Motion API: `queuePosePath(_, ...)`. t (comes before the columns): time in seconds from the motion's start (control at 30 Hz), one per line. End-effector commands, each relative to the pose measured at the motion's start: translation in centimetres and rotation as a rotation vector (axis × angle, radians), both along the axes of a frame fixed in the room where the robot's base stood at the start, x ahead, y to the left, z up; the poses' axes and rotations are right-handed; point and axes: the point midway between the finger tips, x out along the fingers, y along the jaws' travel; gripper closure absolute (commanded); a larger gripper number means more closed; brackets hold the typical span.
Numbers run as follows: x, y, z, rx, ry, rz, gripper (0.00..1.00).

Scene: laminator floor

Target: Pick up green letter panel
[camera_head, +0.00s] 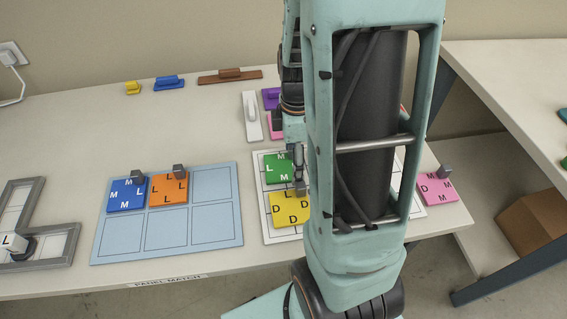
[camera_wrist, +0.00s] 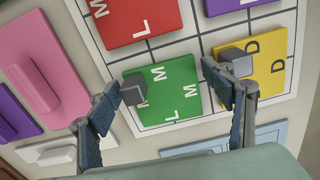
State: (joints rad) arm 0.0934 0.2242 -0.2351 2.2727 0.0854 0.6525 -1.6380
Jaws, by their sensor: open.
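The green letter panel (camera_wrist: 165,95) lies on the white gridded board (camera_wrist: 148,122) in the wrist view. It carries white letters L and M and a grey knob (camera_wrist: 131,92) near its left edge. It also shows in the head view (camera_head: 278,168), partly hidden by my arm. My gripper (camera_wrist: 175,92) is open and empty above it, with one finger near the knob and the other near the yellow panel. In the head view, my gripper (camera_head: 298,170) is mostly hidden beside the green panel.
A yellow panel (camera_head: 290,208) lies next to the green one; a red panel (camera_wrist: 135,18) is above it in the wrist view. A blue board (camera_head: 115,240) holds a blue panel (camera_head: 122,196) and an orange panel (camera_head: 170,188). A pink panel (camera_head: 437,190) lies at the table's right end.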

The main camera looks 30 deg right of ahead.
Motion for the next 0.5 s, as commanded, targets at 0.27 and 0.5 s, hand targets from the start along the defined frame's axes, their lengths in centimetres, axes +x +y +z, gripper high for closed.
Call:
queuePosePath(0.27,0.01,0.01,-0.05,0.000,0.000,0.000,0.33)
queuePosePath(0.5,0.01,0.01,-0.03,0.000,0.000,0.000,0.59)
